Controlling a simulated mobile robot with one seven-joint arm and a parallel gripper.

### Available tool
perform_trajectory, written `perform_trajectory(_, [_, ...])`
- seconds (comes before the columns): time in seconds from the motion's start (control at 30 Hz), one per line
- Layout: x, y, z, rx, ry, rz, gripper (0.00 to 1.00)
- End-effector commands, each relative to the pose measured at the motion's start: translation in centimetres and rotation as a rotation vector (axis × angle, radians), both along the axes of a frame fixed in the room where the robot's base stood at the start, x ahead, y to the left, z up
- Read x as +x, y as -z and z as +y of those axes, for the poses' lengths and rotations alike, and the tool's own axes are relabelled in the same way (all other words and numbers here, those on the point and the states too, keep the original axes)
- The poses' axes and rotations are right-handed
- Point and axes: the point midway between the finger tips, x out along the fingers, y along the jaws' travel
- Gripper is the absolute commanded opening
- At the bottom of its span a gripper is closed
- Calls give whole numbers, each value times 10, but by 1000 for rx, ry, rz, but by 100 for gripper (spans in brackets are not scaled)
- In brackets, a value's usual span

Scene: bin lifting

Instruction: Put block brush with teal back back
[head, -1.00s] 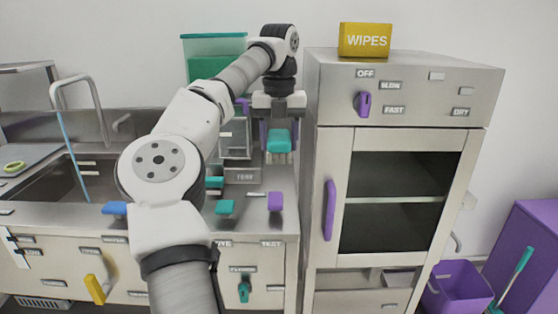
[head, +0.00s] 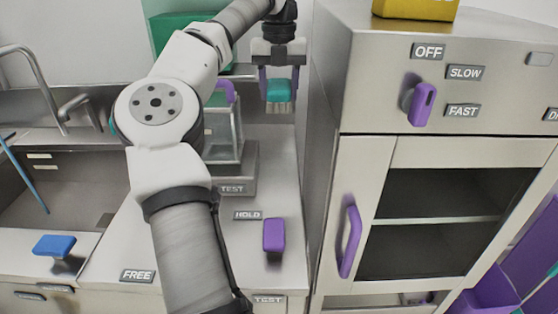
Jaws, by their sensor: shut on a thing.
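The block brush with the teal back (head: 279,90) is between the fingers of my gripper (head: 278,86). Its teal back faces me, and pale bristles show along its lower edge. My gripper points down and is shut on it from left and right. The brush is held at the back of the counter, just left of the steel cabinet, and looks clear of the counter top. I cannot tell its exact height.
A steel cabinet (head: 350,150) with a purple handle (head: 349,238) and a purple knob (head: 421,104) stands close right. A clear case (head: 225,135) is left of my gripper. A purple block-shaped piece (head: 273,235) is on the front counter; a blue one (head: 53,245) is left, near the sink.

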Motion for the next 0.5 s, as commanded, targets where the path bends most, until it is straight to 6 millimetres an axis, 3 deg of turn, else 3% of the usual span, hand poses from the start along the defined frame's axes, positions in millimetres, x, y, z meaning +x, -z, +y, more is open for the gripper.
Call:
perform_trajectory(0.17, [0,14,1,1,0,2,26])
perform_trajectory(0.5, [-1,101,0,0,2,4,26])
